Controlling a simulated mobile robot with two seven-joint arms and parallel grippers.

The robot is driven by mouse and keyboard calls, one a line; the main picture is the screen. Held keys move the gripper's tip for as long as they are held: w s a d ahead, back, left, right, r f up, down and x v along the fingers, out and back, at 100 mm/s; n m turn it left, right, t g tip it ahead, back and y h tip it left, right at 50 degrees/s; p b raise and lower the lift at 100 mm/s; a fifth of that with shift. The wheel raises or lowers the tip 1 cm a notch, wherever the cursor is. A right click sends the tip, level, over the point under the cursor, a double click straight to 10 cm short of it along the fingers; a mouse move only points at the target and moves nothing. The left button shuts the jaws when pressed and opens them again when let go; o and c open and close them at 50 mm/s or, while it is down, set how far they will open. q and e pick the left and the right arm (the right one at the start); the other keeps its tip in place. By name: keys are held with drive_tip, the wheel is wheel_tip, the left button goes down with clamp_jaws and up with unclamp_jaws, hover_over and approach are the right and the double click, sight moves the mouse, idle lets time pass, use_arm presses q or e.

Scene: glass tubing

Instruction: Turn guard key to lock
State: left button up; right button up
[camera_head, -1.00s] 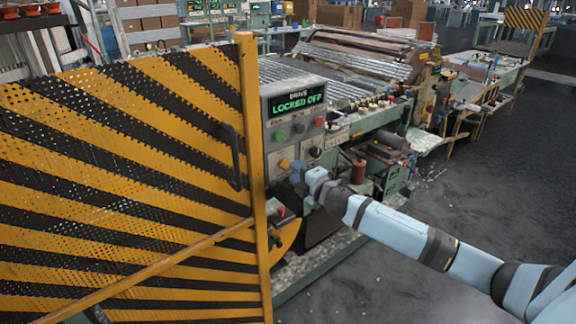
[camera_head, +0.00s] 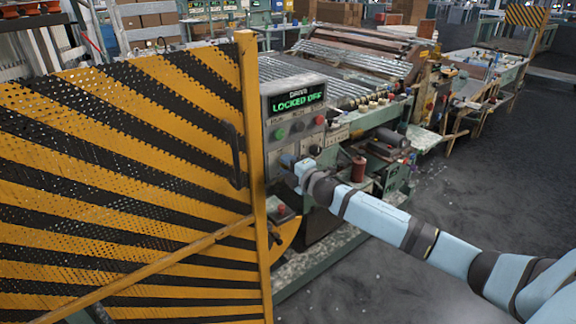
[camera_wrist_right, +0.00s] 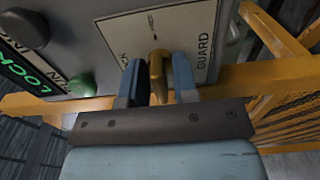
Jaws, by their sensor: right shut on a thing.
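The guard key (camera_wrist_right: 159,75) is a brass-yellow piece on a pale plate (camera_wrist_right: 188,25) marked GUARD, seen in the right wrist view. My right gripper (camera_wrist_right: 159,88) is shut on it, with one finger on each side. In the head view my right gripper (camera_head: 287,163) is at the lower part of the grey control panel (camera_head: 290,90) and hides the key. The panel's display (camera_head: 298,103) reads LOCKED OFF in green. My left gripper is not in view.
A yellow-and-black striped guard (camera_head: 120,180) with a dark handle (camera_head: 233,155) stands just left of the panel. A green button (camera_head: 279,134) and other knobs sit above the key. The machine extends behind, and the floor (camera_head: 440,210) at the right is clear.

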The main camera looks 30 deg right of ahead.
drive_tip(key=n+p, duration=0.1)
drive_tip(key=n, duration=0.2)
drive_tip(key=shift+n, duration=0.4)
drive_tip(key=n+p, duration=0.1)
drive_tip(key=n, duration=0.3)
drive_tip(key=shift+n, duration=0.3)
drive_tip(key=n+p, duration=0.2)
drive_tip(key=n, duration=0.3)
drive_tip(key=shift+r, duration=0.1)
drive_tip(key=shift+n+p, duration=0.65)
drive_tip(key=shift+n, duration=1.55)
drive_tip(key=o, duration=0.6)
